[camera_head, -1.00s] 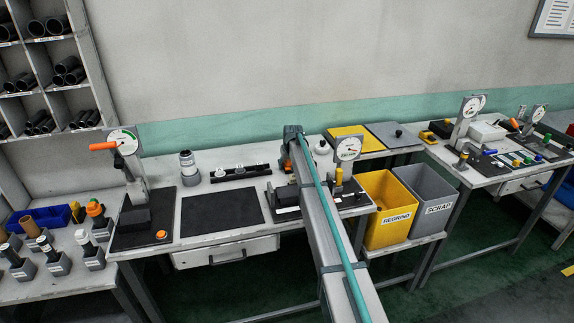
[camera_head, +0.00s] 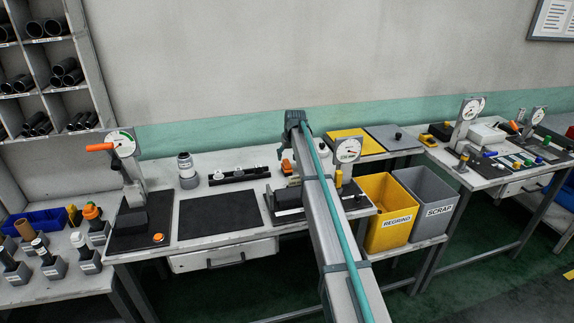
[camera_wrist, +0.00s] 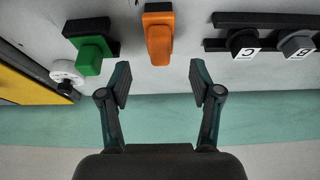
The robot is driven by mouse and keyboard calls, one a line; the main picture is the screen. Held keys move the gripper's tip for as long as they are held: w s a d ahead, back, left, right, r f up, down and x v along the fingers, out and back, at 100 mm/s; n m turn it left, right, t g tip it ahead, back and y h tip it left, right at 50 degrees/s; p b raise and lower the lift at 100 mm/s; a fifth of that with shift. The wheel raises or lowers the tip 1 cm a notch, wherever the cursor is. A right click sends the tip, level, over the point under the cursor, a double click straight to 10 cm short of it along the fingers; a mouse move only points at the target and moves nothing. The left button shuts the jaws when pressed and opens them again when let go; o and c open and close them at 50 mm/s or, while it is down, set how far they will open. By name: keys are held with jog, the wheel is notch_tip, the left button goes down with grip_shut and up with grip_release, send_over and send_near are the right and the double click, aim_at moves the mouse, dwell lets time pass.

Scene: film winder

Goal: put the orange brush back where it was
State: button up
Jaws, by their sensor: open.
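The orange brush (camera_wrist: 158,40) lies on the light worktop, just beyond my fingertips in the wrist view. Its orange part is toward me and a dark red-brown end with a black strip points away. It also shows in the head view (camera_head: 287,167), just left of my arm, which partly hides that area. My gripper (camera_wrist: 160,78) is open and empty, with its fingers either side of the brush's line but apart from it. In the head view my gripper (camera_head: 282,151) hangs above the back of the bench.
A green-topped block (camera_wrist: 90,52) stands beside the brush in the wrist view. A black rack with lettered round pieces (camera_wrist: 243,42) is on the other side. A white round item (camera_wrist: 66,72) and yellow panel (camera_wrist: 20,86) are farther over. The wall (camera_head: 240,70) is close behind.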

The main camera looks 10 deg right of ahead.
jog(key=v, duration=0.3)
jog(key=shift+r, duration=0.1)
